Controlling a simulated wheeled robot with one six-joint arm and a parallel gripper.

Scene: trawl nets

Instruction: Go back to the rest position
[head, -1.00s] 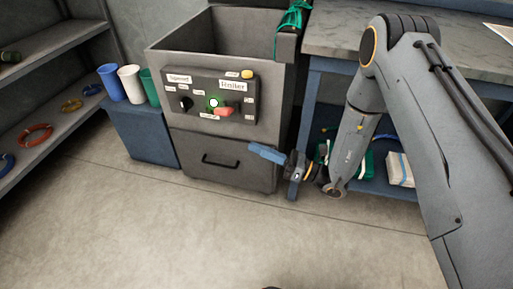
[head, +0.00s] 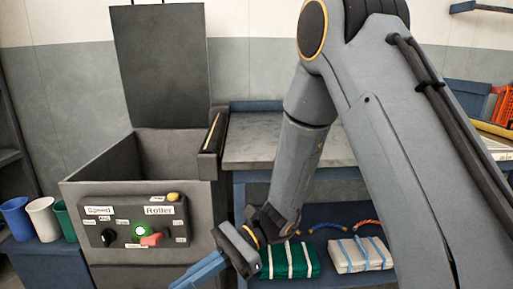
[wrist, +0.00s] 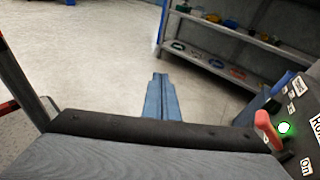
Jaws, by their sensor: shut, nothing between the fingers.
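My gripper (head: 203,272) is at the bottom of the head view, in front of and to the right of the control panel. In the wrist view its blue fingers (wrist: 161,98) lie together, with nothing between them, pointing out over the floor. The panel (head: 132,226) is on the front of a grey open-topped machine (head: 172,147). It carries a lit green button (head: 139,231), a red lever (head: 151,240), a black knob (head: 108,237) and a yellow button (head: 173,197). The gripper appears clear of the panel.
Blue, white and green cups (head: 41,217) stand left of the machine. A workbench (head: 285,140) is behind my arm, with a green bundle (head: 290,260) and a white bundle (head: 359,255) on its lower shelf. The wrist view shows open floor (wrist: 105,70) and a shelf rack (wrist: 230,66).

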